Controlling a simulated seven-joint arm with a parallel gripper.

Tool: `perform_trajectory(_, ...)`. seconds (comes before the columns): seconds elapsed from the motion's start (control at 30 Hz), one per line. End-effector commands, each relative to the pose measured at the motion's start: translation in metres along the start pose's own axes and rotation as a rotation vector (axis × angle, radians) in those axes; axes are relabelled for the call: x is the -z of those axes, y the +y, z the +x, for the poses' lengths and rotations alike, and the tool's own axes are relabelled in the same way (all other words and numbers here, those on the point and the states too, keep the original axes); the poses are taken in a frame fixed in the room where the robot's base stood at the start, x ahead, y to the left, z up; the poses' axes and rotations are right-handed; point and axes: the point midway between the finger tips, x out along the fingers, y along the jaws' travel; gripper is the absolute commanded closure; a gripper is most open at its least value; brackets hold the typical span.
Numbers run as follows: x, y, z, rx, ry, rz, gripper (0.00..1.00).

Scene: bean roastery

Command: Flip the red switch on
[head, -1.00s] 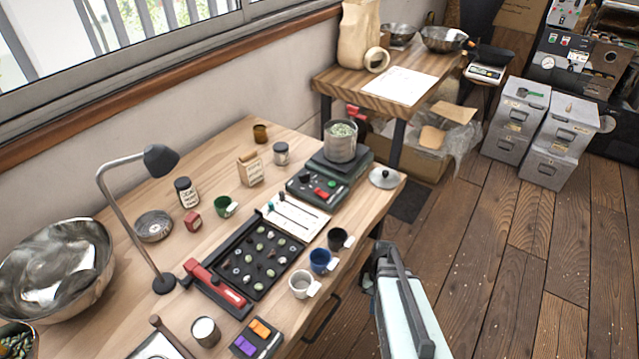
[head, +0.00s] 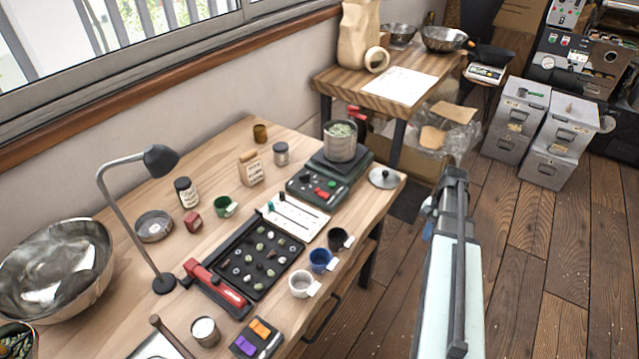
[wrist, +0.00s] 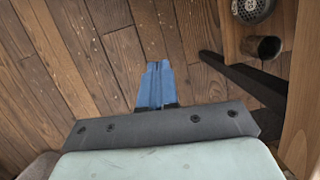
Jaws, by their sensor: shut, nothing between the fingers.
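The red switch (head: 321,193) is on the sloped front panel of a dark grey device (head: 348,171), which stands at the right end of the wooden bench. A metal pot of greenish beans (head: 340,143) sits on top of the device. I cannot tell the switch's position at this size. My gripper's blue fingers (wrist: 156,76) are together and empty in the wrist view, over the wooden floor. In the head view my arm is right of the bench, clear of the switch, and mostly hides the gripper.
Black (head: 338,239), blue (head: 321,260) and white (head: 301,283) cups line the front edge. A sample tray (head: 262,262) and desk lamp (head: 160,157) are further left.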

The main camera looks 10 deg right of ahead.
Motion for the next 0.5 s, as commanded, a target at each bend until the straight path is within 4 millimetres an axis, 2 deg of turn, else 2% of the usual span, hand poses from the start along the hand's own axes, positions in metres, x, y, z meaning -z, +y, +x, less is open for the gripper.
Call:
perform_trajectory(0.03, 0.008, 0.005, -0.017, 0.010, 0.009, 0.020, 1.00)
perform_trajectory(0.2, 0.025, 0.022, -0.065, 0.039, 0.034, 0.083, 1.00)
perform_trajectory(0.33, 0.033, 0.034, -0.100, 0.058, 0.053, 0.125, 1.00)
perform_trajectory(0.5, 0.036, 0.038, -0.140, 0.077, 0.078, 0.163, 1.00)
